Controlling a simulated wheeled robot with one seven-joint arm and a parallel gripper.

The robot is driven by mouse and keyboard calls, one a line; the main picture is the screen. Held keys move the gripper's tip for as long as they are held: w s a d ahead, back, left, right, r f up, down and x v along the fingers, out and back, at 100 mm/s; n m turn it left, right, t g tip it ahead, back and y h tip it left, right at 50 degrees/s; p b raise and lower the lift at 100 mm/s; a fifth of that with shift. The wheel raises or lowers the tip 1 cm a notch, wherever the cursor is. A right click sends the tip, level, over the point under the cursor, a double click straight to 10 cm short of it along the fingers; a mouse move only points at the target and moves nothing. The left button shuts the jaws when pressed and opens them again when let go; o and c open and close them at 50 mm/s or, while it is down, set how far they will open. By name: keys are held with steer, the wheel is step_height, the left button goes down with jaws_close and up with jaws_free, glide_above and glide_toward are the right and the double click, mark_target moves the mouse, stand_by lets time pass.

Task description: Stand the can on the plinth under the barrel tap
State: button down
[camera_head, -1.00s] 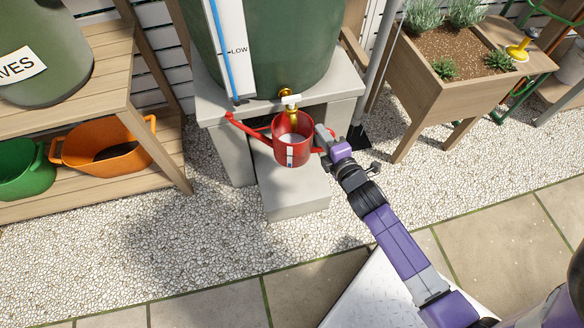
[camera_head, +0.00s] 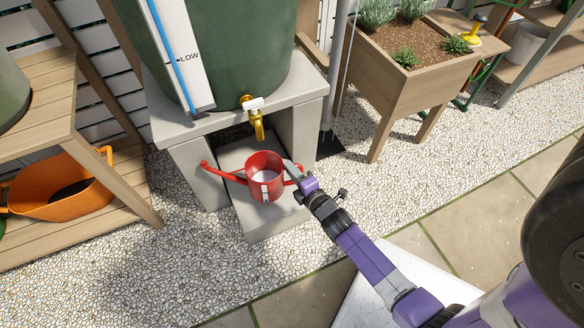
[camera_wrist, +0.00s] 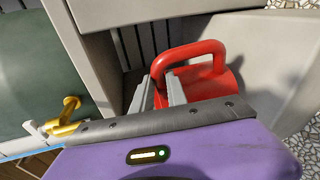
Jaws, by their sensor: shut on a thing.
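The red can (camera_head: 264,186) is upright over the pale concrete plinth (camera_head: 264,228), with its spout pointing left. I cannot tell whether its base touches the plinth. The brass barrel tap (camera_head: 256,122) is on the green barrel, above and slightly behind the can. My gripper (camera_head: 295,176) is at the can's right side, shut on its handle. In the wrist view my gripper's two fingers (camera_wrist: 158,92) straddle the red handle (camera_wrist: 192,52); part of the can's body is hidden behind my gripper.
The green barrel (camera_head: 225,45) stands on a concrete stand (camera_head: 180,126) whose legs flank the plinth. A grey downpipe (camera_head: 334,75) and a wooden planter (camera_head: 395,85) are to the right. A shelf with an orange tub (camera_head: 62,200) is left. Open gravel (camera_head: 150,262) lies in front.

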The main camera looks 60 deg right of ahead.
steer(key=shift+w+f+b, duration=0.1)
steer(key=shift+f+b, duration=0.95)
steer(key=shift+f, duration=1.05)
steer(key=c, duration=1.3)
jaws_free()
steer(key=shift+f, duration=0.15)
